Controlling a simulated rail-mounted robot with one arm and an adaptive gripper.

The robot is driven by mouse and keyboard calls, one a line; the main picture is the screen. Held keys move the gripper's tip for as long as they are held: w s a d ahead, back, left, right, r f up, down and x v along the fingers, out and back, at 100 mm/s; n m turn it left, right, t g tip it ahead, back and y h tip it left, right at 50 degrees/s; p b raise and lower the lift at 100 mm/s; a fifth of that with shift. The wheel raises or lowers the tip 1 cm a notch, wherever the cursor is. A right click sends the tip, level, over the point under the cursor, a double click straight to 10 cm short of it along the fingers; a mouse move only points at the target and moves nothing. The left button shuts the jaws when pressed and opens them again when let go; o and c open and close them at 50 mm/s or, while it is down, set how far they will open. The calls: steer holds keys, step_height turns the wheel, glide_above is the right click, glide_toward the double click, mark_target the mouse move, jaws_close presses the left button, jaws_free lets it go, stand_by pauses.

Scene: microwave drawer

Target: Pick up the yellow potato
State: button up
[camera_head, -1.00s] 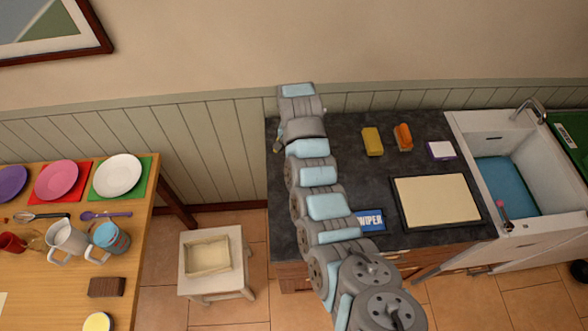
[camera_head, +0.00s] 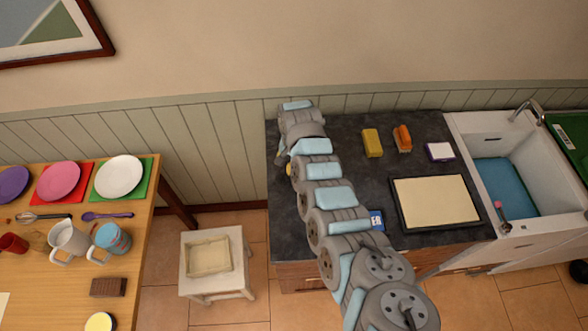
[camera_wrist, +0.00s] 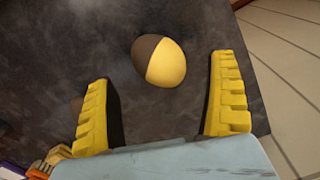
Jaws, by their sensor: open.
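The yellow potato (camera_wrist: 172,66) lies on the dark countertop in the wrist view. Its right half looks yellow and its left half dark brown. My gripper (camera_wrist: 162,72) is open, with one yellow ridged finger on each side of the picture. The potato is between and slightly beyond the fingertips, with a gap on both sides. In the head view my gripper (camera_head: 284,158) is low over the counter's left end, mostly hidden by my arm. A small yellow patch shows beside it there; I cannot tell whether it is the potato or a finger.
The dark counter (camera_head: 350,185) holds a yellow sponge (camera_head: 372,143), an orange brush (camera_head: 403,138), a small purple-edged box (camera_head: 440,151) and a framed board (camera_head: 436,201). A sink (camera_head: 507,185) is at right. The counter's edge is close to the right finger in the wrist view.

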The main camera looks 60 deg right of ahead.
steer(key=shift+s+d+f+b, duration=0.1)
steer(key=shift+f+b, duration=0.45)
steer(key=shift+f, duration=1.65)
steer(key=c, duration=1.4)
